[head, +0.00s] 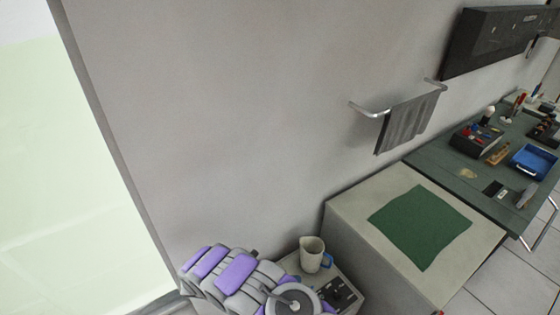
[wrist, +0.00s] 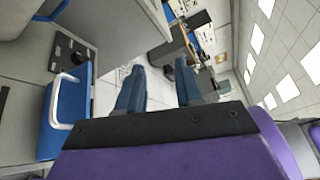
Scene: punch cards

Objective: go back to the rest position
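My gripper (wrist: 160,84) shows in the wrist view with its two blue fingers apart and nothing between them. Light floor tiles and distant furniture show past the fingertips. In the head view, my purple and grey arm (head: 235,272) is folded at the bottom edge, near the base of the wall. The fingers cannot be made out there.
A cream jug (head: 312,254) stands close to my arm. A pale cabinet (head: 345,205) bears a green cloth (head: 421,227). A bench (head: 440,168) with a blue tray (head: 533,161) stands beyond. A grey towel (head: 405,122) hangs on a wall rail.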

